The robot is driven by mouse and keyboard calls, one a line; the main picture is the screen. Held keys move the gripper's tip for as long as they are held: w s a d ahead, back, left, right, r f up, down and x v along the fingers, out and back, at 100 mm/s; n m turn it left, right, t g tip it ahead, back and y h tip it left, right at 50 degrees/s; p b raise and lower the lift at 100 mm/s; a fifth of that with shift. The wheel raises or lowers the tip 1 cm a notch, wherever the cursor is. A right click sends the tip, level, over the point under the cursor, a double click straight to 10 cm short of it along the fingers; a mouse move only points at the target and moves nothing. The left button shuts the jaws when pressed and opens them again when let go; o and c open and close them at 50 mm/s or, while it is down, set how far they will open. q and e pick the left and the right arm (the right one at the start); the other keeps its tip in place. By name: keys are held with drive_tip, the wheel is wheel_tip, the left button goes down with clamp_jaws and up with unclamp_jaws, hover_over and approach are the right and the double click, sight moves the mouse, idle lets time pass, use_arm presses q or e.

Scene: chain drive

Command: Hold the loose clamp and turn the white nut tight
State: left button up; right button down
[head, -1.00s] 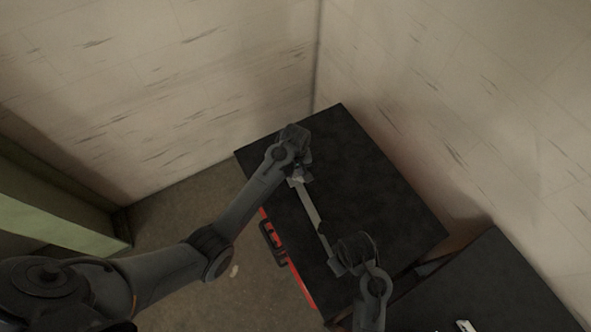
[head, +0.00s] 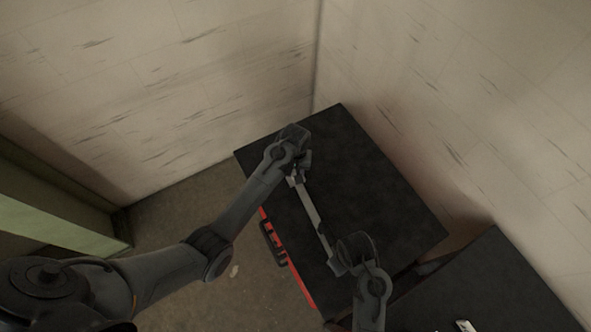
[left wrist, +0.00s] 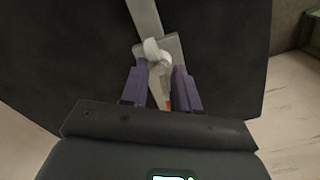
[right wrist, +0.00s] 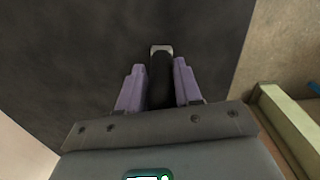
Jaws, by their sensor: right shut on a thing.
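The clamp is a long grey bar (head: 309,208) over the black top, reaching from my left gripper to my right one. In the left wrist view the bar (left wrist: 145,18) runs down to a grey end piece with the white nut (left wrist: 152,50) on it. My left gripper (left wrist: 160,72) is open, with its purple fingers apart on either side of the nut's lower part; it also shows in the head view (head: 300,172). My right gripper (right wrist: 160,75) is shut on the clamp's black handle (right wrist: 160,85), and in the head view it is at the bar's near end (head: 335,264).
The black-topped box (head: 375,200) has a red front side (head: 300,285) with a black handle (head: 271,243). A second dark surface (head: 490,290) at lower right carries a small white thing (head: 465,326). Walls stand behind. The top right of the bar is clear.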

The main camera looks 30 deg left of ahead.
use_arm(q)
drive_tip(key=shift+o, duration=0.7)
drive_tip(key=shift+r, duration=0.1)
wheel_tip(320, 180, up, 12)
idle(0.3)
use_arm(e)
drive_tip(key=c, duration=0.7)
unclamp_jaws()
